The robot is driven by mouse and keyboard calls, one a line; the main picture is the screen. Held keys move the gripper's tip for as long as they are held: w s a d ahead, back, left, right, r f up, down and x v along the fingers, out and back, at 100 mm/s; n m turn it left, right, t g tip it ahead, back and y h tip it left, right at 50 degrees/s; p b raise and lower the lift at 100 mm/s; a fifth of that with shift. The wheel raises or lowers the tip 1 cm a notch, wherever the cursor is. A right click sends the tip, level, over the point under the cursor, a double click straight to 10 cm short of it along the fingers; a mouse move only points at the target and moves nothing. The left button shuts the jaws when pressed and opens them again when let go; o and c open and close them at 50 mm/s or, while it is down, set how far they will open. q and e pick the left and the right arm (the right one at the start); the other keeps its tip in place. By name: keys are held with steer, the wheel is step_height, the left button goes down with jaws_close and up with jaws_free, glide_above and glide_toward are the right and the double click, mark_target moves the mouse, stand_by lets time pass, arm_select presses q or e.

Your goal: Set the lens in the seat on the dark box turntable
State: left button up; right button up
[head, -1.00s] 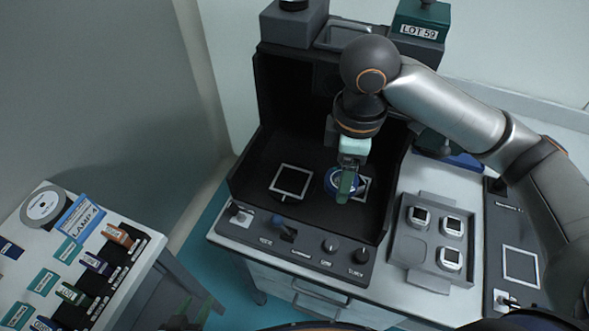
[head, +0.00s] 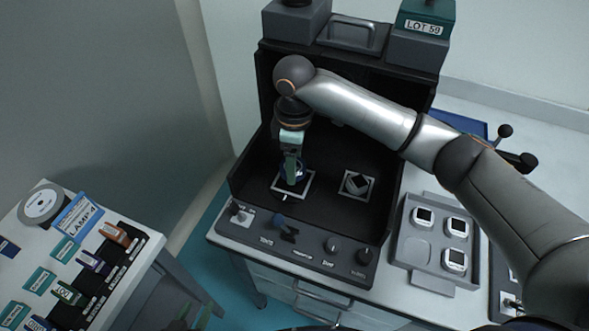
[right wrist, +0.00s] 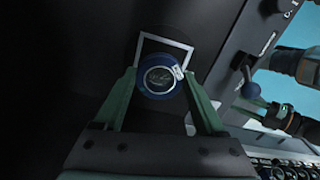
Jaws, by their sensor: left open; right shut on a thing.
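The lens, a blue ring around a dark glass centre (right wrist: 160,78), is held between the green fingers of my right gripper (right wrist: 160,82). In the head view my right gripper (head: 291,172) points down into the black open-fronted box (head: 325,205), over the left white square outline (head: 305,190) on its floor. The blue lens rim (head: 301,169) shows beside the fingers. I cannot tell whether the lens touches the floor. The right white square outline (head: 347,192) has a tilted dark square inside. My left gripper (head: 192,318) is open and empty at the bottom edge, partly cut off.
The box has a front panel (head: 262,232) with knobs and a lever. A grey tray (head: 405,245) with several white-framed square pieces stands to its right. A side table (head: 140,262) at lower left carries labelled items. The box's side walls border the right gripper's space.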

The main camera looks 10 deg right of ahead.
steer(key=shift+f, duration=1.5)
steer(key=shift+f, duration=0.1)
steer(key=o, duration=1.4)
steer(key=shift+c, duration=0.2)
step_height(320, 180, up, 12)
steer(key=shift+p, duration=0.3)
